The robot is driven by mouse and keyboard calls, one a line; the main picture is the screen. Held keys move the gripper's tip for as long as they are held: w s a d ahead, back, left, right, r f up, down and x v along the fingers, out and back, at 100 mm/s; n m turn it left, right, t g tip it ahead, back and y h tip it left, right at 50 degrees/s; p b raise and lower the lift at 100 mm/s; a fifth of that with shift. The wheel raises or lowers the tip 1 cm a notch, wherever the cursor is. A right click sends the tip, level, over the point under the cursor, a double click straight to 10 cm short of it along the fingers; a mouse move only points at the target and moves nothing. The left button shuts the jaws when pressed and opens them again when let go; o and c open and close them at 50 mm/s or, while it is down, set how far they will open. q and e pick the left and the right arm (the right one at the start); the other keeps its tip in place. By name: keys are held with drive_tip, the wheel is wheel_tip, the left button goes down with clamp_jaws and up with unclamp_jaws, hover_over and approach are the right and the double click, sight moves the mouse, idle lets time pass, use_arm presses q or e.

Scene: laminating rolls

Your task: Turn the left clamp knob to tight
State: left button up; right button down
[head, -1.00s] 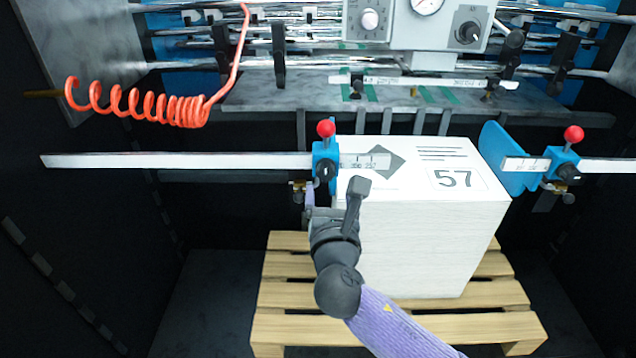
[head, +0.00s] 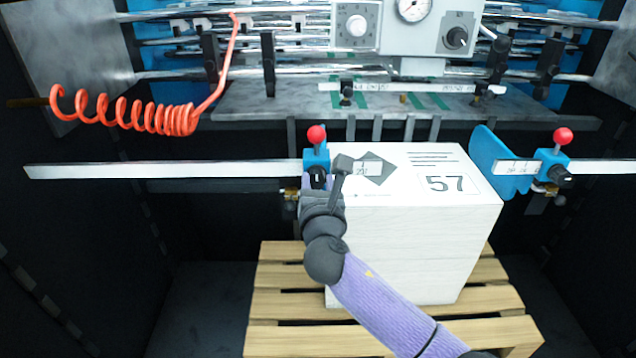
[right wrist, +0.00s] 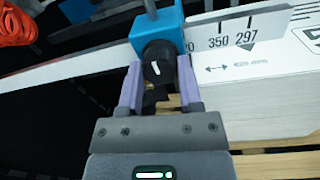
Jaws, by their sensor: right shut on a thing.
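The left clamp is a blue block (head: 316,157) with a red ball lever on top, on a long white ruler bar at the stack's left edge. Its black left clamp knob (head: 317,178) faces me. In the right wrist view the knob (right wrist: 158,62) sits between the two purple fingers, and its short white mark points nearly upright, leaning slightly. My right gripper (right wrist: 159,88) is shut on the knob, a finger on either side. In the head view the right gripper (head: 318,186) is partly hidden by my wrist. My left gripper is not in view.
A white paper stack (head: 410,235) marked 57 stands on a wooden pallet (head: 275,305), right of my arm. A right clamp (head: 552,165) sits at its far side. A coiled orange hose (head: 130,112) hangs at upper left. A control box (head: 385,25) is above.

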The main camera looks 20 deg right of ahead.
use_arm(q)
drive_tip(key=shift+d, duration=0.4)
use_arm(e)
drive_tip(key=shift+m, duration=1.1)
drive_tip(key=m, duration=0.3)
drive_tip(key=shift+f+m+b, duration=0.15)
drive_tip(key=shift+m+b, duration=0.15)
drive_tip(key=m, duration=0.2)
drive_tip(key=shift+m+b, duration=0.3)
drive_tip(key=shift+m, duration=0.1)
drive_tip(key=m+b, duration=0.2)
drive_tip(key=m, duration=0.4)
drive_tip(key=shift+f+m+h, duration=0.1)
drive_tip(key=shift+m+h, duration=0.2)
drive_tip(key=shift+h, duration=0.1)
drive_tip(key=shift+m, duration=1)
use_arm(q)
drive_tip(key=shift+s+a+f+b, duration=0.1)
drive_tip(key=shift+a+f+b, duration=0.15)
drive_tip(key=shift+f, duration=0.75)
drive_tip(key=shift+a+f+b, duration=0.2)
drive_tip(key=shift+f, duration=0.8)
use_arm(e)
drive_tip(key=shift+m, duration=0.8)
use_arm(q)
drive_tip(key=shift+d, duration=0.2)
